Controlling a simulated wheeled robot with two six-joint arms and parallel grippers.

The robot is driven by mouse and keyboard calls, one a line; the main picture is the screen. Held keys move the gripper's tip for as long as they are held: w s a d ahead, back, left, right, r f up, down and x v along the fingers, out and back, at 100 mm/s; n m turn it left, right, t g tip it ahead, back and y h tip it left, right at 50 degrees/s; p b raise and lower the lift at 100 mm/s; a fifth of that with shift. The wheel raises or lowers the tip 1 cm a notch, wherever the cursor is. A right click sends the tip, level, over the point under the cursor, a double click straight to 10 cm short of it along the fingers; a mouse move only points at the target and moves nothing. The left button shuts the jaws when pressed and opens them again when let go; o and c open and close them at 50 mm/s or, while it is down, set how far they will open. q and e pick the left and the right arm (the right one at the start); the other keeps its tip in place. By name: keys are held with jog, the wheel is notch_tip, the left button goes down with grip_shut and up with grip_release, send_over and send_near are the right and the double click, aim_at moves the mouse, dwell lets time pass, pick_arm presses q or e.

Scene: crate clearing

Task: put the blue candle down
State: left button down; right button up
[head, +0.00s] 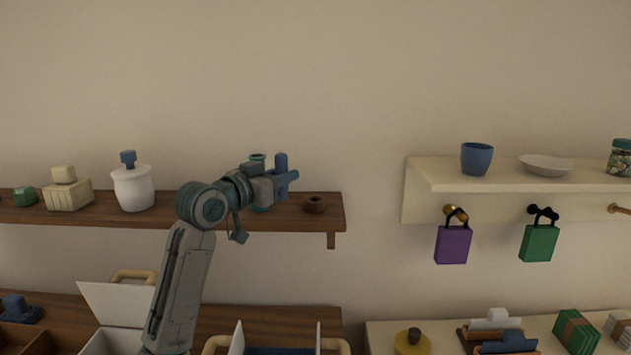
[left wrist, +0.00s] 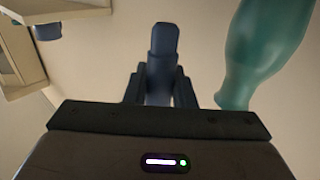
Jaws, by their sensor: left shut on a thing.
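My left gripper (head: 283,181) is raised in front of the dark wooden wall shelf (head: 90,215), near its right part. It is shut on the blue candle (head: 281,161), which stands roughly upright in the jaws. In the left wrist view the candle (left wrist: 164,45) sits between the two dark fingers (left wrist: 160,88). Its lower part is hidden by the fingers. I cannot tell how far the candle is from the shelf surface. My right gripper is not in view.
A teal vase (head: 257,157) stands on the shelf, partly hidden behind my gripper; it looms at right in the left wrist view (left wrist: 265,50). A small brown ring-shaped item (head: 315,204) is right of the gripper. A white jar (head: 133,189) stands left. Crates lie below.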

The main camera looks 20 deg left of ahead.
pick_arm(q)
jog(key=p+x, duration=0.1)
jog(key=x, duration=0.2)
jog(key=d+p+x, duration=0.1)
jog(key=x, duration=0.1)
jog(key=p+x, duration=0.1)
jog(key=x, duration=0.2)
jog(key=shift+d+f, duration=0.3)
jog(key=shift+d, duration=0.25)
jog(key=shift+w+d+f, duration=0.1)
jog(key=shift+w+f, duration=0.05)
notch_tip(320, 180, down, 2)
jog(key=shift+f+p, duration=0.25)
jog(key=shift+p, duration=0.65)
jog(key=shift+f, duration=0.5)
jog(key=shift+f, duration=0.15)
jog(key=c, duration=1.2)
grip_release()
jog(key=shift+c, duration=0.2)
